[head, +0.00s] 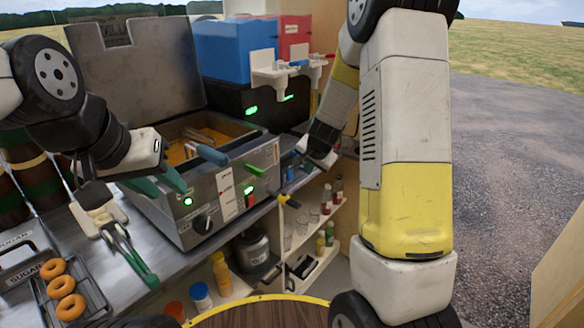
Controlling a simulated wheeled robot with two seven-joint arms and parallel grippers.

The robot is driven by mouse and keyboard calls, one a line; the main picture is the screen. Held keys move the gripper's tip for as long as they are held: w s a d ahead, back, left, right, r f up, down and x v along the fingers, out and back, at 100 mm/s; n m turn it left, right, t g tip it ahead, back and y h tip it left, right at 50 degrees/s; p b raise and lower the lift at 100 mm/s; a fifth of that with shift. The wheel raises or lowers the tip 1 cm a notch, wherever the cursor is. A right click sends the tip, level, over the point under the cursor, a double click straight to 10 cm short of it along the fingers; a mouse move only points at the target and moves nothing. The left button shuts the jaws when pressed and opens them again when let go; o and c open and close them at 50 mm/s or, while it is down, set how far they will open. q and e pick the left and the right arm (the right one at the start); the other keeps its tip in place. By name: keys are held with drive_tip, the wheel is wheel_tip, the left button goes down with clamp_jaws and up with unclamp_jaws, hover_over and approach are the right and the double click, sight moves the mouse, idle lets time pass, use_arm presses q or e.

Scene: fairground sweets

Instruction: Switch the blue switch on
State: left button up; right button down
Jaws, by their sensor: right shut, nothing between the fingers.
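A small blue part (291,160), possibly the blue switch, shows low at the front of the dark drinks machine (240,97), close to my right gripper. It is too small and partly covered to tell its position. My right gripper (318,160) is shut and empty beside it; I cannot tell whether they touch. The machine carries a blue tank (222,50) and a red tank (294,36), and green lights glow on its front. My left gripper (157,184) appears open, its dark green fingers apart, in front of the fryer's left side.
The steel fryer (178,222) has handles jutting out, a lit green switch and a black knob. Tongs (130,255) and a doughnut tray (72,292) lie on the counter at left. Bottles stand on shelves (312,232) below. A round wooden top (262,316) is at the bottom.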

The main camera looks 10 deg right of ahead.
approach(295, 177)
wheel_tip(295, 177, down, 4)
drive_tip(key=s+d, duration=0.2)
drive_tip(key=shift+w+a+f, duration=0.2)
drive_tip(key=shift+w+a, duration=1)
drive_tip(key=shift+a, duration=0.3)
drive_tip(key=shift+a, duration=0.1)
